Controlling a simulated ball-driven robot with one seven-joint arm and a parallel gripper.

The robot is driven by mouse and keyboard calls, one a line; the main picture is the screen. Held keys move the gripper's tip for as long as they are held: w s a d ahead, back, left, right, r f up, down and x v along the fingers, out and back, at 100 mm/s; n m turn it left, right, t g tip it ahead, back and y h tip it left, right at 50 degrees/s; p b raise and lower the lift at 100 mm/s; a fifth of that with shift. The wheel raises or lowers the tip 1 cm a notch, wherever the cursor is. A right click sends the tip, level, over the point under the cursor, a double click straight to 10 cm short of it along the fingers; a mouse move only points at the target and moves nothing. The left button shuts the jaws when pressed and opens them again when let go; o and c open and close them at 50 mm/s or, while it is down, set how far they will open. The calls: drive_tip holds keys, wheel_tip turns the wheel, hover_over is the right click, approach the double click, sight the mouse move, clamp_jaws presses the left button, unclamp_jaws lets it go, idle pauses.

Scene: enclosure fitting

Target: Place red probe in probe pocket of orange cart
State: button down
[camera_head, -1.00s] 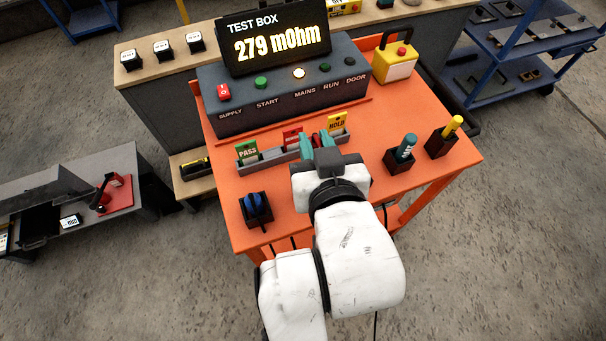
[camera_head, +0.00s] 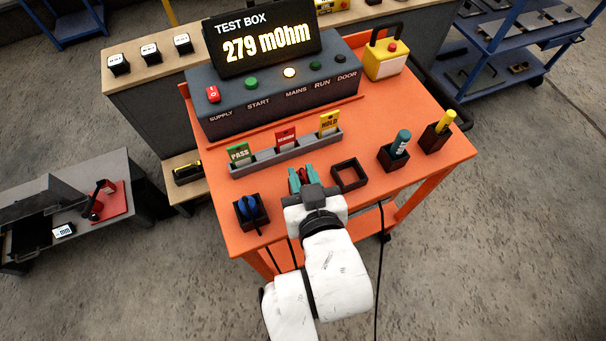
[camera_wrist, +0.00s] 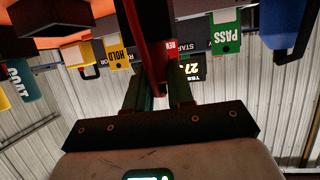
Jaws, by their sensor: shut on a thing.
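My gripper (camera_head: 302,180) has teal fingers and is shut on the red probe (camera_head: 303,175), above the front part of the orange cart (camera_head: 330,215). In the wrist view the red probe (camera_wrist: 146,40) runs up between the fingers (camera_wrist: 156,92). The lower end of the probe is hard to make out in the head view. An empty black square pocket (camera_head: 362,184) stands on the cart just right of my gripper, apart from it. A blue item (camera_head: 249,207) sits in a black pocket to the left.
Behind the gripper is a grey rack (camera_head: 262,161) with PASS, red and HOLD tags. Teal (camera_head: 402,142) and yellow (camera_head: 445,122) items stand in black pockets at right. The test box (camera_head: 290,105) reads 279 mOhm. Cables hang over the front edge.

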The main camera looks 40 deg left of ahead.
drive_tip(key=c, duration=1)
unclamp_jaws()
drive_tip(key=v, duration=1.2)
drive_tip(key=w+d+f+m+h, duration=0.35)
drive_tip(key=d+f, duration=0.25)
drive_tip(key=d, duration=0.5)
drive_tip(key=w+d+f+m+h, duration=0.25)
drive_tip(key=d+f+h, duration=0.3)
drive_tip(key=d, duration=0.45)
drive_tip(key=s+d+f+m+g+h, duration=0.1)
drive_tip(key=s+d+f+m+g, duration=0.1)
drive_tip(key=d, duration=0.3)
drive_tip(key=s+d+f+m+g+h, duration=0.1)
drive_tip(key=s+d+f+m+g, duration=0.1)
drive_tip(key=s+d, duration=0.3)
drive_tip(key=s+d+f+m+g+h, duration=0.1)
drive_tip(key=s+d+f+m+g, duration=0.1)
drive_tip(key=d, duration=0.4)
drive_tip(key=shift+s+d+f, duration=0.15)
drive_tip(key=shift+s+f, duration=0.25)
drive_tip(key=shift+s, duration=0.25)
drive_tip(key=shift+s+d+f, duration=0.2)
drive_tip(key=shift+s+f, duration=0.2)
drive_tip(key=shift+s, duration=0.2)
